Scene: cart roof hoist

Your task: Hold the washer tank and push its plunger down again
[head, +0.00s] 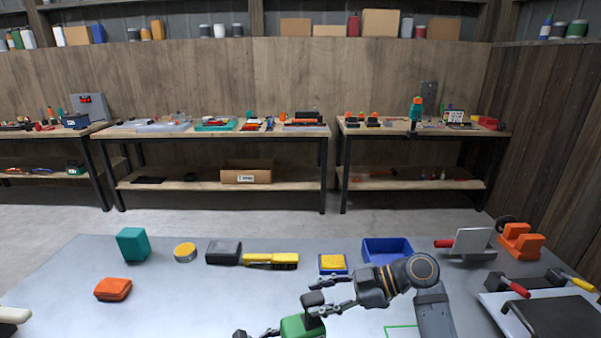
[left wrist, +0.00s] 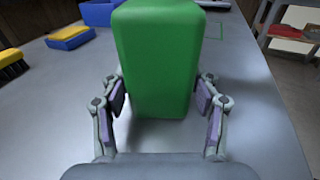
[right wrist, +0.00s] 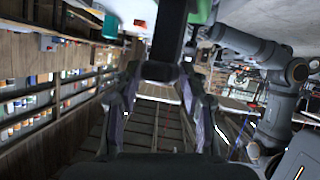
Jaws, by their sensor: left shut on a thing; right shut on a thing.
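The green washer tank (head: 303,327) stands at the front edge of the head view, its lower part cut off. It also fills the middle of the left wrist view (left wrist: 157,60), upright between my left gripper's pads. My left gripper (left wrist: 160,98) is shut on the tank's sides; only a bit of it shows in the head view. The black plunger (head: 312,299) rises from the tank's top. My right gripper (head: 318,297) comes in from the right and is shut on the plunger's head. In the right wrist view the dark plunger (right wrist: 168,35) lies between the fingers.
Behind the tank on the grey table stand a yellow-topped blue block (head: 333,263), a blue bin (head: 388,250), a yellow brush (head: 270,261) and a black box (head: 223,252). An orange block (head: 113,289) lies left. A black-topped tray (head: 550,315) is at right.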

